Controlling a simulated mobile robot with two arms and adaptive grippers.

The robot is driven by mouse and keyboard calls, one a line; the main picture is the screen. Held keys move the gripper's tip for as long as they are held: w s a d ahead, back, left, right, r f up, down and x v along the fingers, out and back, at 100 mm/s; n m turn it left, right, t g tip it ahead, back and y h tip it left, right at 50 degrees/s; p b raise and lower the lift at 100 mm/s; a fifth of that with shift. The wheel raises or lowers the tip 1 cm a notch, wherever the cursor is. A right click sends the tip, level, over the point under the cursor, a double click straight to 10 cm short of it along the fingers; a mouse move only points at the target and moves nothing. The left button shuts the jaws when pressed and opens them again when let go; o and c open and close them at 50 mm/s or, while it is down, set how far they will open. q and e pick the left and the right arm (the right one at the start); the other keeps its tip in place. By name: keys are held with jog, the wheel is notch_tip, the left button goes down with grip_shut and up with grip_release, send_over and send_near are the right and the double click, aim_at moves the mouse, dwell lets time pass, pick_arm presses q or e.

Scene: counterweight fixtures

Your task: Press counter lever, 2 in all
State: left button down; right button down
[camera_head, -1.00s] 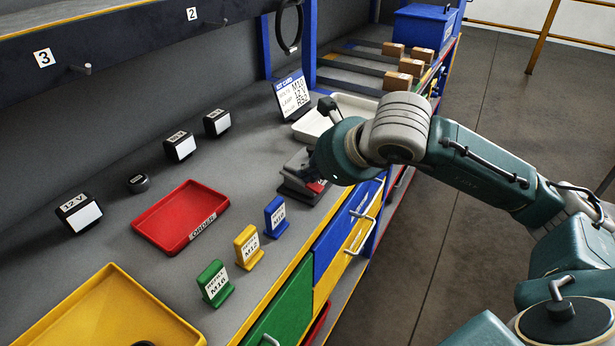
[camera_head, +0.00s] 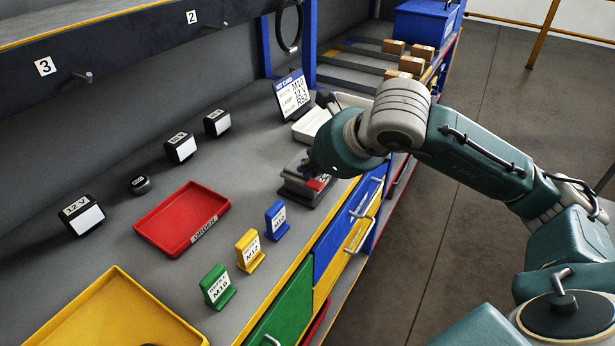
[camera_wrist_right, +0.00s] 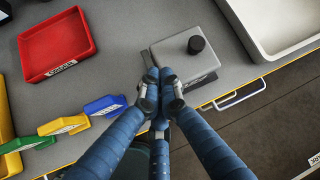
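The counter is a small grey box on a dark base (camera_head: 296,187), near the bench's front edge, with a red part (camera_head: 317,184) on its near side. In the right wrist view its grey top (camera_wrist_right: 168,52) and a round black knob (camera_wrist_right: 196,44) show. My right gripper (camera_wrist_right: 164,76) has its blue fingers brought together, empty, at the counter's front side. I cannot tell whether they touch it. In the head view my right wrist hides the counter's right part and most of the fingers. My left gripper is in neither view.
A red order tray (camera_head: 150,228), a yellow tray (camera_head: 66,312) and green (camera_head: 217,287), yellow (camera_head: 249,251) and blue (camera_head: 276,220) label stands are left of the counter. A white tray (camera_head: 306,128) is behind it. Drawer handles (camera_head: 362,238) project from the bench front.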

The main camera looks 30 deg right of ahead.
aim_at(308, 181)
jog(key=shift+w+a+r+p, duration=0.1)
jog(key=shift+r+p, duration=0.85)
jog(key=shift+r, duration=0.95)
jog(key=shift+f, duration=0.1)
